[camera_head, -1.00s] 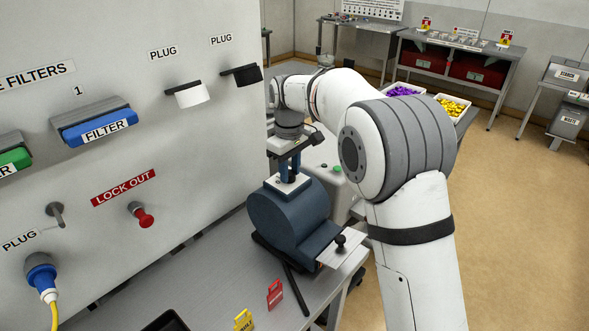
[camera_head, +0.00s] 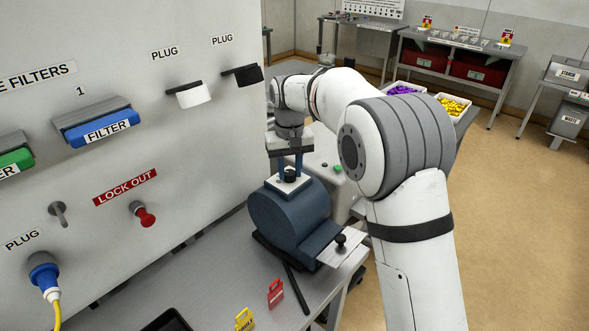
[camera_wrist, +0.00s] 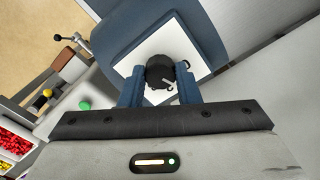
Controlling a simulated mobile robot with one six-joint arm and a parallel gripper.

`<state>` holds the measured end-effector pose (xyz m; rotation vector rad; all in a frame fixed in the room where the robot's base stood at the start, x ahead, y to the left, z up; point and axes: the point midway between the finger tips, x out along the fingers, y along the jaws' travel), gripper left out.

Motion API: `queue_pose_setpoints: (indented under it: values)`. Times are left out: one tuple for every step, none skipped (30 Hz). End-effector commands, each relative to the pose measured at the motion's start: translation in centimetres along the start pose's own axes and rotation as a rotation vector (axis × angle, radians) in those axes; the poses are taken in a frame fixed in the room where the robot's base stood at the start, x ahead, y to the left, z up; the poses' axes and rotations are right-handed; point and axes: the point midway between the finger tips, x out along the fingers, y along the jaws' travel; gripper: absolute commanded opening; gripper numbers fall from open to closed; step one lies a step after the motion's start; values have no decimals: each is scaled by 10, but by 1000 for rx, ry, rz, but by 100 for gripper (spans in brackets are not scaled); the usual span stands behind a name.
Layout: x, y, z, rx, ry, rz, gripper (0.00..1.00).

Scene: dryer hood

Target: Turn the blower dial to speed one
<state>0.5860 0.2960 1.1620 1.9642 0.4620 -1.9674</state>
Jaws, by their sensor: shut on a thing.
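The blower is a dark blue rounded housing (camera_head: 288,218) on the bench. A white square plate (camera_head: 277,184) sits on its top, with the black round blower dial (camera_head: 291,176) in the middle. In the wrist view the dial (camera_wrist: 160,70) shows a small light pointer on its lower right side. My gripper (camera_head: 290,170) points down over the plate, with its two blue fingers on either side of the dial. It is shut on the dial. Markings on the plate are too small to read.
A tall grey panel (camera_head: 185,150) with filters, plugs and a red lock-out knob (camera_head: 145,216) stands left of the blower. A black knob on a sliding plate (camera_head: 340,241) is at the blower's front right. Red (camera_head: 276,293) and yellow tags stand on the bench.

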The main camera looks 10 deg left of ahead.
Motion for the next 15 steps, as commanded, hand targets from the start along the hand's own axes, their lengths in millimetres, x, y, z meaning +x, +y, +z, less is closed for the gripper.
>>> queue_pose_setpoints:
  values:
    - [-5, -2, -3, 5, 16, -4, 7]
    - [-5, -2, -3, 8, 16, -4, 7]
    - [-5, -2, -3, 11, 16, -4, 7]
    - [-5, -2, -3, 12, 16, -4, 7]
    - [-5, -2, -3, 13, 16, -4, 7]
    - [-5, -2, -3, 13, 16, -4, 7]
    - [-5, -2, -3, 13, 16, -4, 7]
    - [-5, -1, -3, 13, 16, -4, 7]
    - [-5, -1, -3, 13, 17, -3, 7]
    - [-5, -1, -3, 13, 17, -3, 7]
    - [-5, -1, -3, 13, 17, -3, 7]
    - [-5, -1, -3, 13, 17, -3, 7]
    - [-5, -1, -3, 13, 17, -3, 7]
    - [-5, -1, -3, 13, 17, -3, 30]
    - [-5, -1, -3, 13, 16, -3, 34]
